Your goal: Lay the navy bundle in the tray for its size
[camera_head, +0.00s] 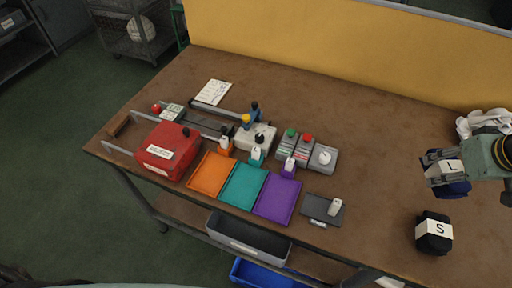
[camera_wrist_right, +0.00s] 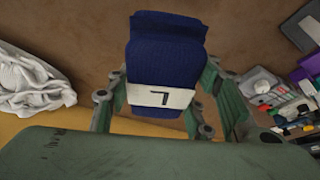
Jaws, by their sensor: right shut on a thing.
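The navy bundle (camera_head: 458,189) has a white band marked L. My right gripper (camera_head: 443,168) is shut on it at the right side of the table. In the right wrist view, the bundle (camera_wrist_right: 168,45) sits between the two fingers of the gripper (camera_wrist_right: 162,100), with its band facing the camera. Three flat trays lie side by side at the table's front: orange (camera_head: 209,174), teal (camera_head: 243,184) and purple (camera_head: 278,198). A small tagged marker stands behind each tray; the tag letters are too small to read surely. My left gripper is not in view.
A black bundle marked S (camera_head: 434,232) lies at the front right. White cloth (camera_head: 483,122) lies at the far right. A red box (camera_head: 165,150), grey button units (camera_head: 322,158) and a dark pad (camera_head: 322,210) flank the trays.

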